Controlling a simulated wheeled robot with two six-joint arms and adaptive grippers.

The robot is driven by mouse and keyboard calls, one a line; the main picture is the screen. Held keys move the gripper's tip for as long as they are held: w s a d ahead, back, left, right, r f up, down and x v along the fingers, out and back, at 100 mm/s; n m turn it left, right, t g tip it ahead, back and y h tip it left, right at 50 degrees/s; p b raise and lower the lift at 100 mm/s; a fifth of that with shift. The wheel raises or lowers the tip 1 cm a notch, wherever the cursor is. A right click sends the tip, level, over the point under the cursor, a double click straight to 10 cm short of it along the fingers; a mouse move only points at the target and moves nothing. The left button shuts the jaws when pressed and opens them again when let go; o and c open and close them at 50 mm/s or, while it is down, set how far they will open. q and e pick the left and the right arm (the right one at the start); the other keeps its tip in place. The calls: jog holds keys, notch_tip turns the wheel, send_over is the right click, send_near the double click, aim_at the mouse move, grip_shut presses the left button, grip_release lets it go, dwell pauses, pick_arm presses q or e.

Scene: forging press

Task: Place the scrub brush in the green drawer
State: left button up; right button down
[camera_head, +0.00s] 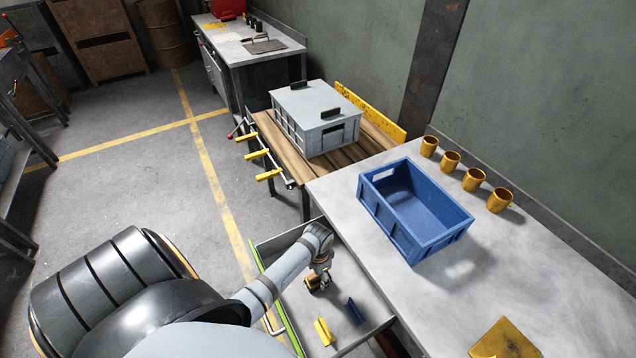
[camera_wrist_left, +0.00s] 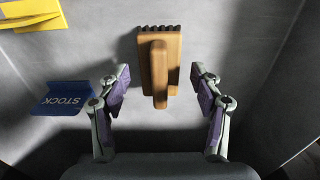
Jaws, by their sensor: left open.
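The green drawer (camera_head: 289,335) is pulled out below the pale workbench, with a green front edge and a grey inside. The scrub brush (camera_wrist_left: 160,68) has a brown wooden body and handle, with dark bristle ends at one edge. It appears inside the drawer, against the grey surface. In the head view the brush (camera_head: 311,284) is small and partly covered by my gripper. My left gripper (camera_head: 320,279) is low in the drawer. In the left wrist view its fingers (camera_wrist_left: 160,82) are open, one on each side of the brush, with gaps on both sides. My right gripper is not in view.
A blue plate marked STOCK (camera_wrist_left: 64,98) and a yellow piece (camera_head: 324,331) stand in the drawer near the brush. A blue crate (camera_head: 440,243) and several yellow mugs (camera_head: 474,180) stand on the workbench (camera_head: 500,270). A grey crate (camera_head: 300,100) sits on the wooden table behind.

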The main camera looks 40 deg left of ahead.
pick_arm(q)
notch_tip(320, 180, up, 10)
jog(key=shift+r, duration=0.1)
jog(key=shift+p, duration=0.3)
